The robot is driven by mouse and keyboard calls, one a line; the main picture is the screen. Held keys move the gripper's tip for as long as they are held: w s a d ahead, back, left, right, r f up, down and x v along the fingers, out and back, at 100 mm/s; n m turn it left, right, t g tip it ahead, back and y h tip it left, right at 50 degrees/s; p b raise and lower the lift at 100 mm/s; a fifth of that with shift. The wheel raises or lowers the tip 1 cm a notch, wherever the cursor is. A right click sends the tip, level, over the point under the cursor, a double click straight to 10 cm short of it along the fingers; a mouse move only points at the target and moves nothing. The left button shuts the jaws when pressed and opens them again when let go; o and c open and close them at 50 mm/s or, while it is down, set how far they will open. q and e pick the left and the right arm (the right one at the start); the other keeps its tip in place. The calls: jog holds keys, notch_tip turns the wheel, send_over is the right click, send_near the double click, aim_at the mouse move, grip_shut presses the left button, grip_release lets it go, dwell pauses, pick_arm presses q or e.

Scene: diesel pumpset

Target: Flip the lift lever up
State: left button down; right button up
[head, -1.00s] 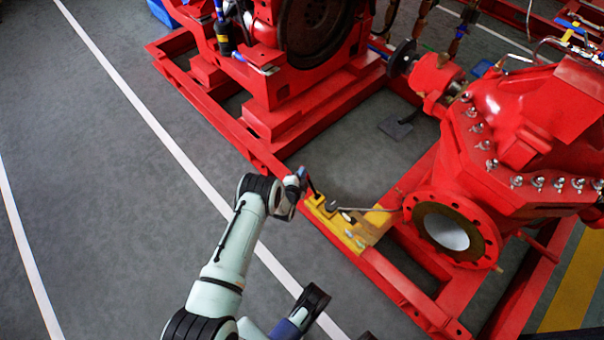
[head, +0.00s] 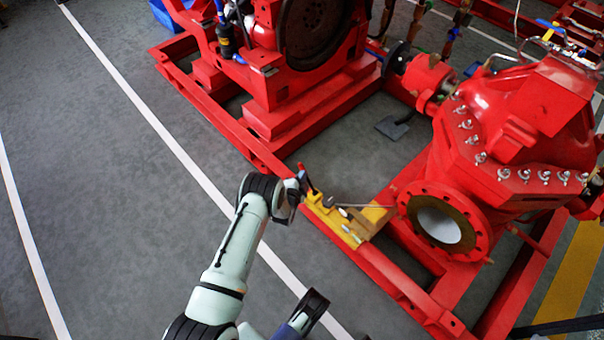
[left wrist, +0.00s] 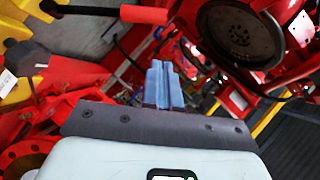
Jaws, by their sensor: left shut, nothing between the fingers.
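A yellow bracket (head: 350,226) is fixed on the red base frame, and it also shows at the left of the left wrist view (left wrist: 22,85). A lever with a dark knob (head: 328,202) and a thin rod stands at it; the knob is large in the left wrist view (left wrist: 27,57). A red grip (left wrist: 144,14) on a dark rod crosses the top of the left wrist view. I cannot tell for sure which is the lift lever. My left gripper (head: 302,178) is shut and empty beside the bracket's far end; its blue fingers (left wrist: 164,84) appear apart from the red grip.
The red pump (head: 510,130) with its round flange (head: 442,222) stands right of the bracket. The red engine (head: 290,60) with a dark flywheel (head: 315,35) is behind. The grey floor (head: 110,170) left of the frame is clear, with white lines.

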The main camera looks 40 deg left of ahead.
pick_arm(q)
jog(key=p+v, duration=0.2)
jog(key=v, duration=0.5)
pick_arm(e)
jog(key=shift+w+a+r, duration=0.1)
jog(key=shift+a+r, duration=0.25)
jog(key=shift+r, duration=0.35)
jog(key=shift+s+a+r, duration=0.1)
jog(key=shift+a+r, duration=0.2)
jog(key=shift+r, duration=0.4)
jog(key=shift+w+a+r, duration=0.1)
jog(key=shift+a+r, duration=0.25)
jog(key=shift+r, duration=0.35)
pick_arm(q)
jog(key=shift+a+r, duration=0.1)
jog(key=shift+a, duration=0.05)
